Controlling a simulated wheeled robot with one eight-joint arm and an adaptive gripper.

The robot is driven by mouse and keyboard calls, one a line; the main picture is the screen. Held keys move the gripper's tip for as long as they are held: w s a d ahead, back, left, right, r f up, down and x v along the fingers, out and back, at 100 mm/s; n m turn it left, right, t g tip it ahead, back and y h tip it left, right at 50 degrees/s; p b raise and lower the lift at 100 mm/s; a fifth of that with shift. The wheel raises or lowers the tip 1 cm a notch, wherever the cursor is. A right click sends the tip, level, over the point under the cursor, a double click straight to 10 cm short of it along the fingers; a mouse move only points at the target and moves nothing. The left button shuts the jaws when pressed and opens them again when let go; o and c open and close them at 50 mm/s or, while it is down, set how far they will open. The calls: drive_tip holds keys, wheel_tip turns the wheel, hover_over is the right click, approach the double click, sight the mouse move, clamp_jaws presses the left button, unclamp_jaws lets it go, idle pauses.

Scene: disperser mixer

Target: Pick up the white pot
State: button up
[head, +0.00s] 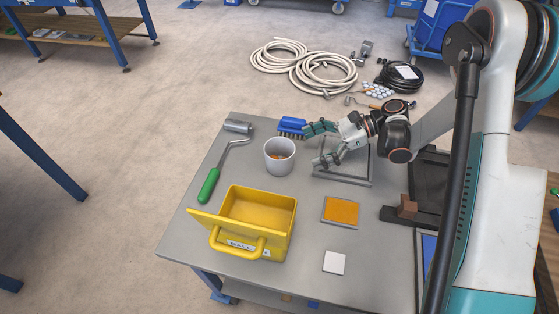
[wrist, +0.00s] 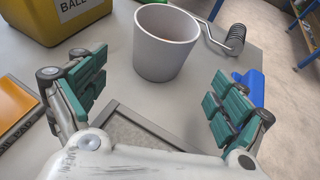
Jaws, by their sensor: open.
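The white pot (head: 279,160) stands upright on the grey table, towards its far side. In the head view something orange-brown shows inside it. In the wrist view the pot (wrist: 164,48) is ahead of my gripper, in line with the gap between the fingers. My gripper (head: 318,144) is open and empty, with green-padded fingers spread wide. It is to the right of the pot, apart from it. In the wrist view the fingers (wrist: 155,98) sit left and right of the frame, and nothing is between their pads except table and frame edge behind.
A yellow bin (head: 282,215) stands in front of the pot. A paint roller (head: 218,165) with green handle lies left; a blue brush (head: 291,126) lies behind. A grey framed plate (head: 345,180) is under my gripper. An orange pad (head: 341,211) and white tile (head: 334,262) lie nearer.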

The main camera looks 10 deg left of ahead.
sight(280, 158)
drive_tip(key=b+x, duration=0.4)
drive_tip(key=x, duration=0.6)
drive_tip(key=shift+a, duration=0.3)
drive_tip(key=shift+r, duration=0.1)
drive_tip(key=c, duration=1.2)
